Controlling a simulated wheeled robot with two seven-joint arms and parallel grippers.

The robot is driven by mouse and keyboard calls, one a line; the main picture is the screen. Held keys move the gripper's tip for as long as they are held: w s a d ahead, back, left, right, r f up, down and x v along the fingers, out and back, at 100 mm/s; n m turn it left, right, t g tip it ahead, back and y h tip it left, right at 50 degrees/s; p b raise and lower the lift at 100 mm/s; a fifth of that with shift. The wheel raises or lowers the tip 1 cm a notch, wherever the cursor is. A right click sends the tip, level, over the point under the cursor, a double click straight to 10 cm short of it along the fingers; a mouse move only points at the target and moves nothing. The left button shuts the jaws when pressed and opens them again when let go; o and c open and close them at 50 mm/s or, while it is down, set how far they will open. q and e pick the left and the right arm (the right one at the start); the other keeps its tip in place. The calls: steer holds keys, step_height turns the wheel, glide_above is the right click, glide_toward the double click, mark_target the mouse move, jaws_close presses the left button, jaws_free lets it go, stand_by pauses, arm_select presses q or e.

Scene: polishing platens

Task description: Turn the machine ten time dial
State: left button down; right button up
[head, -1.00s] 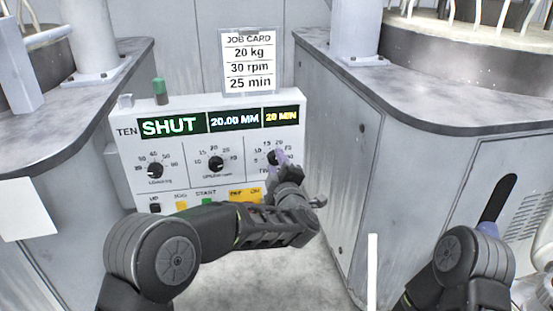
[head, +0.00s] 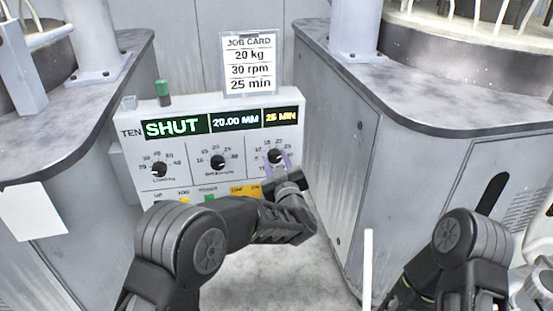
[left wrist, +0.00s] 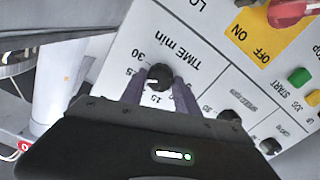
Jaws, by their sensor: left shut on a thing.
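The control panel (head: 120,165), labelled TEN, has three black dials in a row. The time dial (head: 275,156) is the rightmost; in the left wrist view the dial (left wrist: 159,76) sits beside the words "TIME min". My left gripper (head: 283,166) has its purple fingers shut on this dial, one on each side; the fingers (left wrist: 162,80) also show in the left wrist view. The yellow display (head: 281,118) reads 25 MIN. The job card (head: 250,64) above reads 20 kg, 30 rpm, 25 min. My right gripper is out of view.
The loading dial (head: 159,169) and the middle dial (head: 217,162) stand to the left. Coloured buttons, including a yellow OFF/ON plate (left wrist: 262,35), line the panel's lower edge. Grey machine housings (head: 440,110) flank the panel on both sides.

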arm_select(q)
steer(key=shift+f, duration=0.15)
stand_by(0.3)
steer(key=c, duration=0.9)
jaws_free()
steer(key=s+d, duration=0.1)
steer(key=s, duration=0.6)
steer(key=shift+s+d, duration=0.3)
steer(key=shift+s, duration=0.05)
